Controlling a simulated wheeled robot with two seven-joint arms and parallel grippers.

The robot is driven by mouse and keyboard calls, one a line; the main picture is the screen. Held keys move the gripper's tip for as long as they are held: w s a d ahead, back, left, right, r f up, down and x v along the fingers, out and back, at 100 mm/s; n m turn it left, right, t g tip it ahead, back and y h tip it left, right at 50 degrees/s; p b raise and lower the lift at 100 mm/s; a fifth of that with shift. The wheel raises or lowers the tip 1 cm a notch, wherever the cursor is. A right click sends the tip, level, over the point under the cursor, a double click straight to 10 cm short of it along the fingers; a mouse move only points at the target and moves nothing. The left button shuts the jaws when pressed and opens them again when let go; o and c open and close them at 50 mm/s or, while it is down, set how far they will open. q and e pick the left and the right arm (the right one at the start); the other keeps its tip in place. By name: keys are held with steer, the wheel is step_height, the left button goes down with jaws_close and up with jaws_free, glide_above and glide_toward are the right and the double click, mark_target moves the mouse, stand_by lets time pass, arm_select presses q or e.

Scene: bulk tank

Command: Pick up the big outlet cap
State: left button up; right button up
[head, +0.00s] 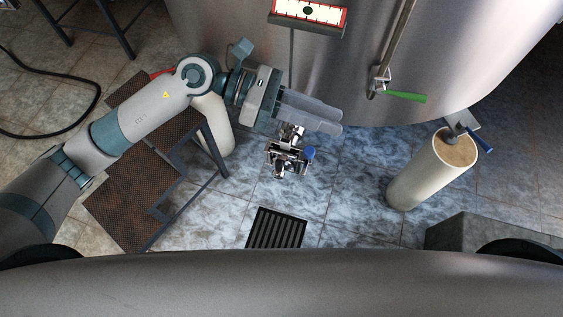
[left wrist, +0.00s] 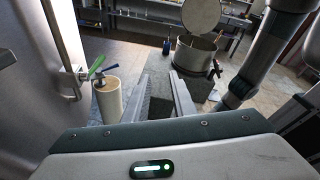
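I cannot clearly pick out a big outlet cap as a separate thing. A shiny metal outlet fitting with a blue handle (head: 287,157) shows below the tank in the head view, just under my left gripper. A cap may be part of it, but the detail is too small to tell. My left gripper (head: 338,119) is above and slightly right of this fitting, in front of the tank wall. In the left wrist view the gripper's two fingers (left wrist: 159,76) stand apart with nothing between them. My right gripper is not in view.
The steel tank (head: 440,60) fills the back, with a green-handled lever (head: 405,97). Brown steps (head: 135,195) stand left, a drain grate (head: 277,228) in front. An open pot (left wrist: 195,55) shows in the wrist view.

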mark_target(279, 161)
arm_select(q)
steer(key=w+a+f+m+t+y, duration=0.1)
steer(key=w+a+f+m+y, duration=0.1)
steer(key=a+f+y, duration=0.3)
steer(key=w+a+f+m+t+y, duration=0.1)
steer(key=w+a+f+y, duration=0.4)
steer(key=a, duration=0.5)
steer(key=shift+f+m, duration=0.4)
steer(key=shift+m, duration=0.2)
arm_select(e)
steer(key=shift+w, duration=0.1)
arm_select(q)
steer(key=shift+a, duration=0.1)
